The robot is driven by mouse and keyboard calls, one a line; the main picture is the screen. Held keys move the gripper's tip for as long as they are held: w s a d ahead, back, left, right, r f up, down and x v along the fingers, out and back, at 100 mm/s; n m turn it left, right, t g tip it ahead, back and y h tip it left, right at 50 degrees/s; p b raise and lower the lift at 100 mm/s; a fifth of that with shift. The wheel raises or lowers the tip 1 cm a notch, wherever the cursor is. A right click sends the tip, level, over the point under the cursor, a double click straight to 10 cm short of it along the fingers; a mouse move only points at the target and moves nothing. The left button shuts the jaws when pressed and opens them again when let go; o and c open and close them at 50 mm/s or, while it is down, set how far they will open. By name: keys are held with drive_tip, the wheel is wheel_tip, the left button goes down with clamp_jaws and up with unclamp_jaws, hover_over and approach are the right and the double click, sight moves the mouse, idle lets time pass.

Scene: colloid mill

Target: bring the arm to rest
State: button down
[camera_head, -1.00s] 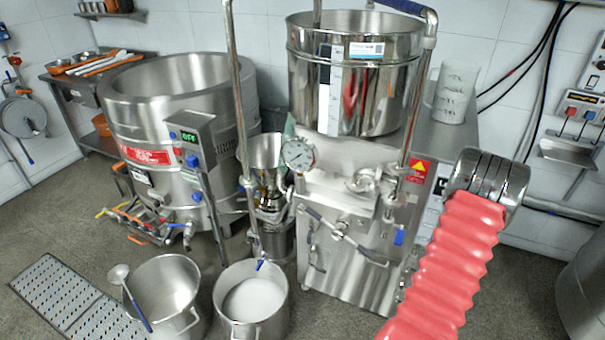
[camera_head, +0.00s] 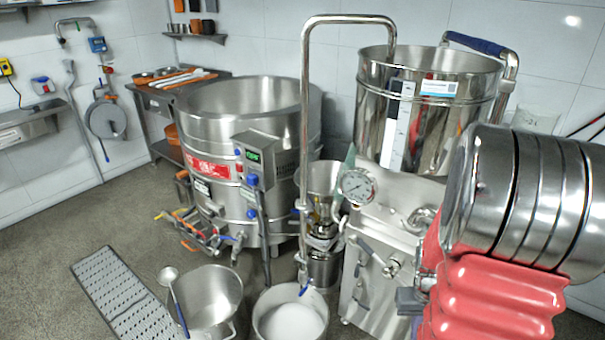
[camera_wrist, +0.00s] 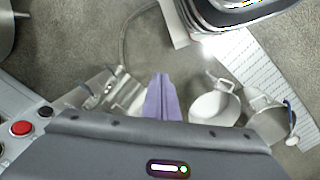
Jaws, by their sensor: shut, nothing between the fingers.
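My arm fills the right side of the head view, its red ribbed sleeve and banded metal joint in front of the mill (camera_head: 375,285). My gripper (camera_wrist: 162,98) shows in the wrist view as purple fingers close together, with nothing between them. It points down past the mill's front toward the floor, apart from the pots. In the head view the fingers cannot be made out clearly; a grey part shows beside the sleeve, in front of the mill.
A pot with white contents (camera_head: 290,322) and a pot with a ladle (camera_head: 210,300) stand on the floor beside a perforated grate (camera_head: 125,295). A large steel kettle (camera_head: 240,140) stands behind. A steel hopper (camera_head: 425,105) tops the mill. Floor at left is open.

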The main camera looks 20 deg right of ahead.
drive_tip(key=w+a+r+n+t, duration=0.2)
drive_tip(key=a+r+n+t, duration=0.1)
drive_tip(key=a+r, duration=1)
drive_tip(key=w+a+r+n+t, duration=0.2)
drive_tip(key=a+r+n+t, duration=0.1)
drive_tip(key=a+r, duration=0.9)
drive_tip(key=shift+a+r+y, duration=0.3)
drive_tip(key=shift+a+r, duration=0.1)
drive_tip(key=shift+a, duration=1.85)
